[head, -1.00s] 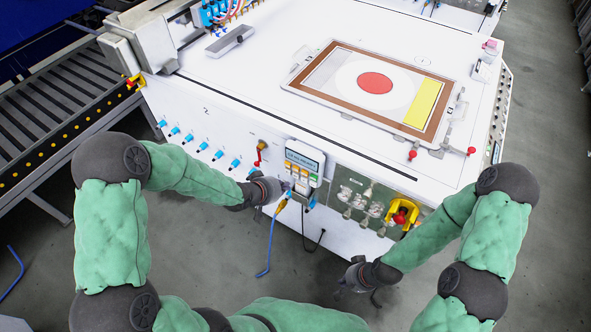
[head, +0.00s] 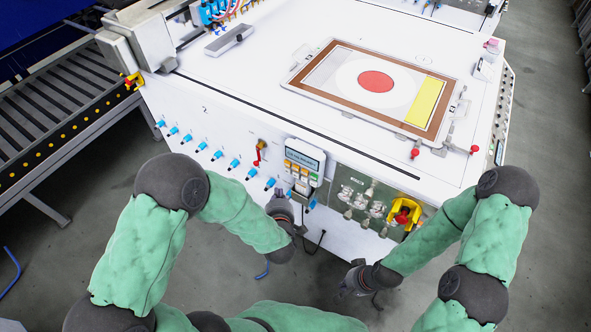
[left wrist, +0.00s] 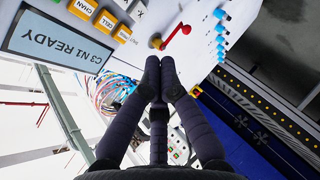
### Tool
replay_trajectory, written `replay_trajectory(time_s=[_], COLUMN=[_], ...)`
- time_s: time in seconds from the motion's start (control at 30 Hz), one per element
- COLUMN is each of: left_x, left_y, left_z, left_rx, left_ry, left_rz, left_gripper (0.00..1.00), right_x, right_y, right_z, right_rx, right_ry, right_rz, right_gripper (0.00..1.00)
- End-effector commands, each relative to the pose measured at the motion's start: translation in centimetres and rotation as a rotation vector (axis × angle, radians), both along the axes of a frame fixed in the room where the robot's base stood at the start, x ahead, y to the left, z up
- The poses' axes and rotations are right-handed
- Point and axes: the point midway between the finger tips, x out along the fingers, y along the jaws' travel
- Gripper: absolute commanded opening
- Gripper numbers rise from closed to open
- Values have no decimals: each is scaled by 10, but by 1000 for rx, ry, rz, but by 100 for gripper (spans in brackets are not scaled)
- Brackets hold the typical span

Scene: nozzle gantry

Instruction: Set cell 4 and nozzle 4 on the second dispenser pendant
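The dispenser pendant (head: 304,165) hangs on the front of the white machine, with a grey display above green, yellow and orange buttons. In the left wrist view its display (left wrist: 58,45) appears upside down and reads "C3 N1 READY". Beside the display are the CHAN button (left wrist: 82,8), the CELL button (left wrist: 105,21) and a further yellow button (left wrist: 123,33). My left gripper (head: 279,202) is just below and left of the pendant, with its fingertips (left wrist: 160,75) together, empty and apart from the buttons. My right gripper (head: 357,282) hangs lower right, its fingers apart and empty.
A red-handled valve (head: 259,153) is left of the pendant, above a row of blue fittings (head: 202,147). A clear-covered panel (head: 362,200) and a yellow-red switch (head: 403,215) are to the right. A cable hangs under the pendant. The floor in front is clear.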

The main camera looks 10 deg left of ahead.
Motion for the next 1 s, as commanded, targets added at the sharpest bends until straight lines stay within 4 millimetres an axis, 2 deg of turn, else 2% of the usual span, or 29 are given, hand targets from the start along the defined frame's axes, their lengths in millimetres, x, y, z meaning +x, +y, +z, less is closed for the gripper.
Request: replay_trajectory(time_s=[0.2,0.57,0.77,1.0], left_x=[-10,-9,3,31], left_y=[8,8,4,-6], left_z=[-1,-1,-1,-2], left_rx=[4,4,4,3], left_ry=[-11,-12,-13,-13], left_rz=[67,69,70,69], left_gripper=[0,0,0,0], right_x=[0,0,0,0], right_y=[0,0,0,0], right_z=[-1,-1,-3,-7], right_rx=[0,0,0,0], right_ry=[0,0,0,0], right_rz=[0,0,0,0], right_gripper=[0,0,0,0])
